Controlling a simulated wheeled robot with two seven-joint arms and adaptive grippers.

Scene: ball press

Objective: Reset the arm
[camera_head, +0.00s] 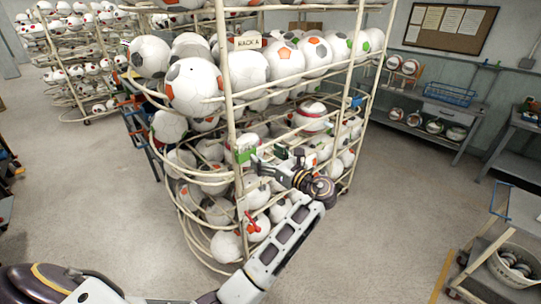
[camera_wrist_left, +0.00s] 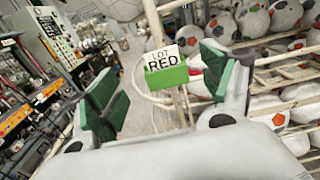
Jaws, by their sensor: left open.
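My left arm reaches in from the bottom of the head view. Its left gripper (camera_head: 262,158) is at the front post of the ball rack (camera_head: 228,100). In the left wrist view the left gripper (camera_wrist_left: 160,72) is open, its two green pads wide apart. A white and green tag reading "LOT RED" (camera_wrist_left: 165,66) shows in the gap between the pads, in front of a rack post, and neither pad visibly closes on it. In the head view the tag (camera_head: 243,149) is small and partly unclear beside the gripper. My right gripper is not in view.
Another ball rack (camera_head: 70,50) stands at the back left. A shelf bench (camera_head: 440,110) lines the right wall. A cart with a basket (camera_head: 515,262) is at lower right. Floor (camera_head: 390,215) between is clear.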

